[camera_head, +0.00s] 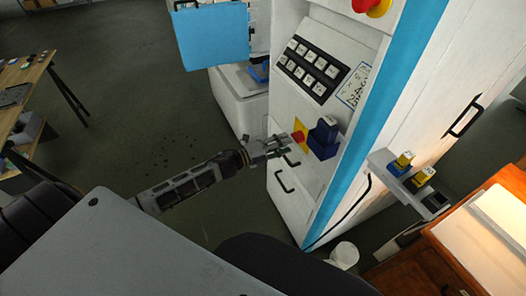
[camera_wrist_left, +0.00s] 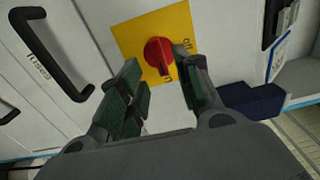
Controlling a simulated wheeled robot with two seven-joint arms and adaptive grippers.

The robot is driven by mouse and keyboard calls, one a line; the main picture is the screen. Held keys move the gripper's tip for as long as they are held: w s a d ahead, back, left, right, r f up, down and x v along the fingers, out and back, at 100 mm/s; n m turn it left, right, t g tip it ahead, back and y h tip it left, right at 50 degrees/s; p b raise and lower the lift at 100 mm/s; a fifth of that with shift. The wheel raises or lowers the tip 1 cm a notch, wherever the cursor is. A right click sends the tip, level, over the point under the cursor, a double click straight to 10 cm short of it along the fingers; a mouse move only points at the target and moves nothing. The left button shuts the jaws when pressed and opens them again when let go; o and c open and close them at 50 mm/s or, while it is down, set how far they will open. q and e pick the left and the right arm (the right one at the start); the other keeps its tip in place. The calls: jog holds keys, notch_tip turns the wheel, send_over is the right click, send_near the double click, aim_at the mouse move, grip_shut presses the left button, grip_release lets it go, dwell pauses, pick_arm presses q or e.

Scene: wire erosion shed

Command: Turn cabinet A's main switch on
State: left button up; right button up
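A red rotary switch knob (camera_wrist_left: 158,54) sits on a yellow plate (camera_wrist_left: 128,37) on a white cabinet front; part of the lettering beside it is covered or too small to read. In the head view the red knob (camera_head: 298,137) is low on the white machine cabinet (camera_head: 297,183). My left gripper (camera_head: 278,147) is just in front of it. Contact with the knob cannot be told. My right gripper is not in view.
A dark blue block (camera_head: 323,137) stands out right beside the switch. Black handles (camera_head: 285,182) project from the cabinet front. A keypad panel (camera_head: 312,69) and another red knob (camera_head: 378,6) are higher up. A wooden bench (camera_head: 440,250) is at right.

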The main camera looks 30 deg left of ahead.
pick_arm(q)
jog(key=v, duration=0.8)
dwell(0.4)
dwell(0.5)
jog(key=shift+w+n, duration=0.1)
jog(key=shift+n, duration=0.2)
